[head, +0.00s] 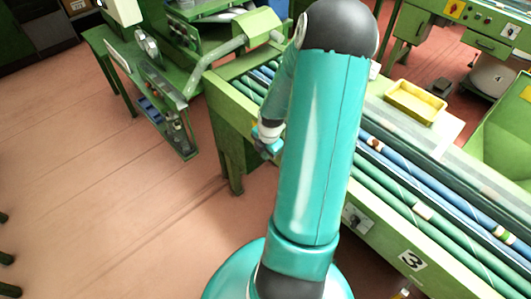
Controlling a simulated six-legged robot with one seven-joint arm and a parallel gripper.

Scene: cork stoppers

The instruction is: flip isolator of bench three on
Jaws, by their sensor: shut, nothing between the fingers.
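Bench three is the long green bench (378,250) at the right, with a white plate marked 3 (412,260) on its front. A small grey switch plate with a dark knob (355,218) sits on the same front, left of the number and just right of my arm. It looks like the isolator, but its setting is too small to tell. My gripper (268,149) is small and partly hidden behind my arm, near the bench's left end. It is shut and empty, apart from the switch plate.
Blue and green rollers or tubes (430,211) run along the bench top. A yellow tray (415,102) stands behind them. Green machinery (160,90) stands at the back left. The wooden floor (100,190) at left is clear.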

